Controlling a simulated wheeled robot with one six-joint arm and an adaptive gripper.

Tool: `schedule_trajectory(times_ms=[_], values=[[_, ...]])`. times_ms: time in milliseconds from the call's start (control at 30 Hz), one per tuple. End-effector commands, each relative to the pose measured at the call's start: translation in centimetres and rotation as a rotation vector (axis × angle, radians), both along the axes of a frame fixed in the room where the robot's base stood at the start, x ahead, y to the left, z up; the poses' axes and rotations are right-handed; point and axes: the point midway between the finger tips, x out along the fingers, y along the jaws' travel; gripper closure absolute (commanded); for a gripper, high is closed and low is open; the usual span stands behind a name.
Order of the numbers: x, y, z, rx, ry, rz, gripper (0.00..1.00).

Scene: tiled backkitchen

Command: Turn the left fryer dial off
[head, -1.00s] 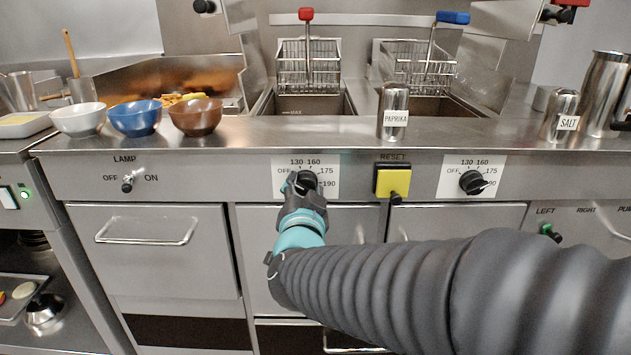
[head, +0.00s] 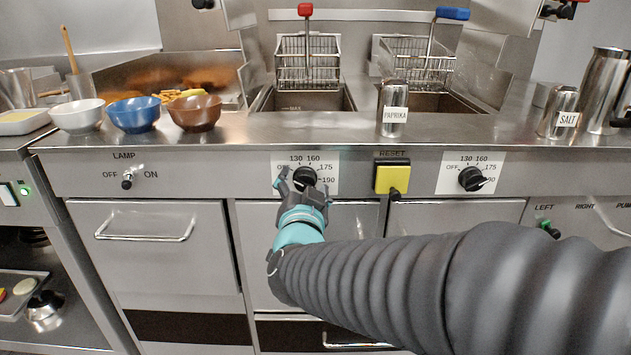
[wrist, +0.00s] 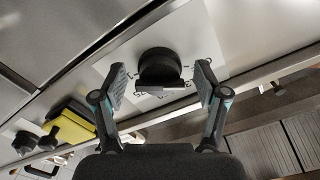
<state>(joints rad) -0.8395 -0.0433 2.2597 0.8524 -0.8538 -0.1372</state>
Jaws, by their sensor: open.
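The left fryer dial (head: 304,177) is a black knob on a white scale plate marked OFF, 130, 160, 175 and 190. It also shows in the wrist view (wrist: 160,66), between the two fingers, with its raised grip bar towards me. My gripper (head: 303,187) is open just in front of the dial, a finger on each side. In the wrist view my gripper (wrist: 160,86) shows gaps between fingers and knob. The fingers partly cover the plate in the head view, and I cannot tell which mark the dial points to.
A yellow RESET button (head: 391,177) sits right of the dial, then a matching right dial (head: 472,179). A lamp switch (head: 127,180) is to the left. A paprika shaker (head: 393,108) and bowls stand on the counter above. Drawer handles (head: 145,236) jut out below.

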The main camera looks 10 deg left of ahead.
Motion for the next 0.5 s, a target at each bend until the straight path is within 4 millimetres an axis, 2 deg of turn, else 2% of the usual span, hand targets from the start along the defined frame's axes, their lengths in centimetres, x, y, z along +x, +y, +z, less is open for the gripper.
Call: schedule_trajectory(times_ms=[233,500], values=[[-1.2,-0.2,0.0,0.002,0.001,0.003,0.27],[-6.2,-1.4,0.0,0.002,0.0,0.004,0.27]])
